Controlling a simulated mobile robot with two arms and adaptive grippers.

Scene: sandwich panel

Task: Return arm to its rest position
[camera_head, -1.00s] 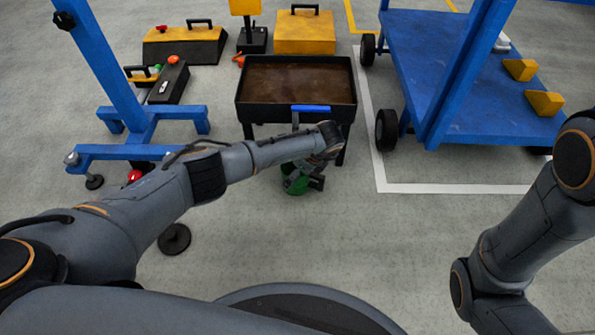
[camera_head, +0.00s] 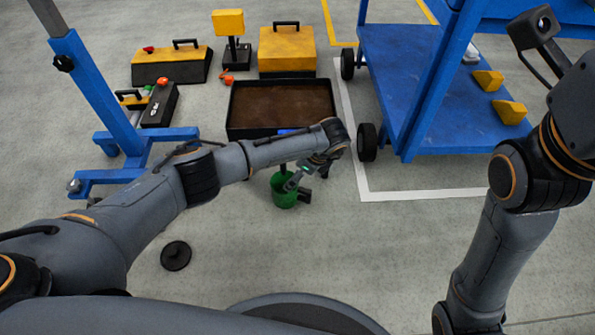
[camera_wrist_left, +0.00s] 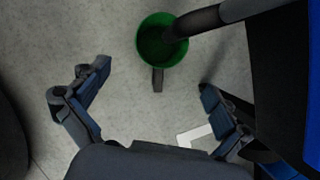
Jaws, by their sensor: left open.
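My left arm (camera_head: 150,205) reaches in from the left across the middle of the head view. Its gripper (camera_head: 305,182) hangs at the arm's end, above or beside a green bucket (camera_head: 283,198), in front of the dark tray. In the left wrist view the two fingers (camera_wrist_left: 155,75) are spread wide with nothing between their tips. The green bucket (camera_wrist_left: 150,55) shows beyond them on the floor there. My right arm (camera_head: 505,220) is raised at the right edge, beside the blue cart; its gripper does not show.
A black tray (camera_head: 283,85) with brown content stands in front of my left arm. A blue cart (camera_head: 400,60) with yellow wedges (camera_head: 487,80) stands at the right. A blue stand (camera_head: 140,160) is at the left. Bare floor lies between my arms.

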